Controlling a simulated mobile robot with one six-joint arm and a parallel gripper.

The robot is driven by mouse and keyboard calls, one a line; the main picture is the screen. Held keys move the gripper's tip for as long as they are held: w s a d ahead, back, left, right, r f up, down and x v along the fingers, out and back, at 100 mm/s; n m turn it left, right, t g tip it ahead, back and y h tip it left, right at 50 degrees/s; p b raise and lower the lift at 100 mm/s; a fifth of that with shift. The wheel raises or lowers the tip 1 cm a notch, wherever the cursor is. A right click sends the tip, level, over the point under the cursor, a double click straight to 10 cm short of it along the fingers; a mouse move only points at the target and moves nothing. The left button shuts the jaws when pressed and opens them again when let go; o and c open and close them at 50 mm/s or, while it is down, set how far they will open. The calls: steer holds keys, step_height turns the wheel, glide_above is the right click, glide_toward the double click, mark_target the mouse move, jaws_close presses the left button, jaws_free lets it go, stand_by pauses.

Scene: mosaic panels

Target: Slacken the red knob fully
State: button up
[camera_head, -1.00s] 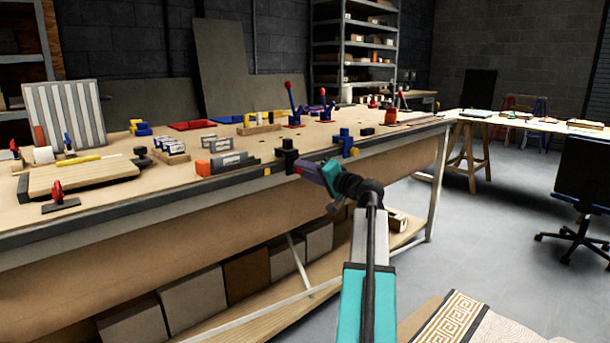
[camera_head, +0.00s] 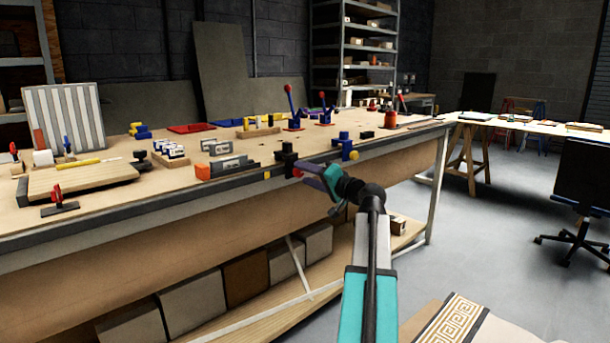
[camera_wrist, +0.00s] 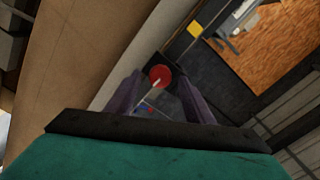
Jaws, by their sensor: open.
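The red knob (camera_wrist: 160,76) shows as a round red disc in the wrist view, with a thin pale bar running from it toward my gripper. In the head view the knob (camera_head: 297,172) is a small red spot at the bench's front edge, below a black block (camera_head: 287,158). My gripper (camera_wrist: 161,82) is open, its two purple fingers on either side of the knob in the wrist view. In the head view my gripper (camera_head: 309,173) is just right of the knob. I cannot tell whether a finger touches it.
The workbench (camera_head: 110,215) carries several clamps, blocks and boards. A blue vise-like block (camera_head: 344,148) stands just right of the black block. Cartons (camera_head: 246,281) sit on the lower shelf. Open floor (camera_head: 480,235) lies to the right, with an office chair (camera_head: 583,185) beyond.

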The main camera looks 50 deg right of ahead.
steer(key=s+p, duration=0.2)
steer(key=s, duration=1.1)
steer(key=shift+a, duration=0.45)
